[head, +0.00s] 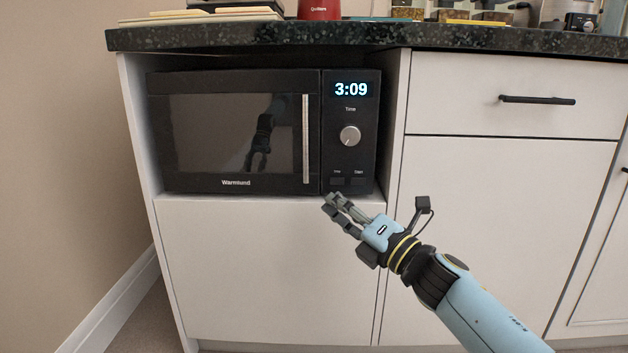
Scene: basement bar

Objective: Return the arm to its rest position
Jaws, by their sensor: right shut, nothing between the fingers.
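My right gripper (340,207) is on a light blue arm that comes in from the lower right. It is shut and empty, in front of the cabinet just below the right part of the microwave. The black microwave (235,130) sits in an open cabinet niche. Its door is closed, with a silver vertical handle (306,138). Its display (351,89) reads 3:09, above a round knob (350,136). A reflection of an arm shows in the door glass. My left gripper is not in the view.
A dark speckled countertop (250,36) runs above the microwave. On it are a red container (319,9), stacked boards and jars. The white cabinet (260,260) has a drawer with a black handle (537,100) at right. The floor and wall at left are clear.

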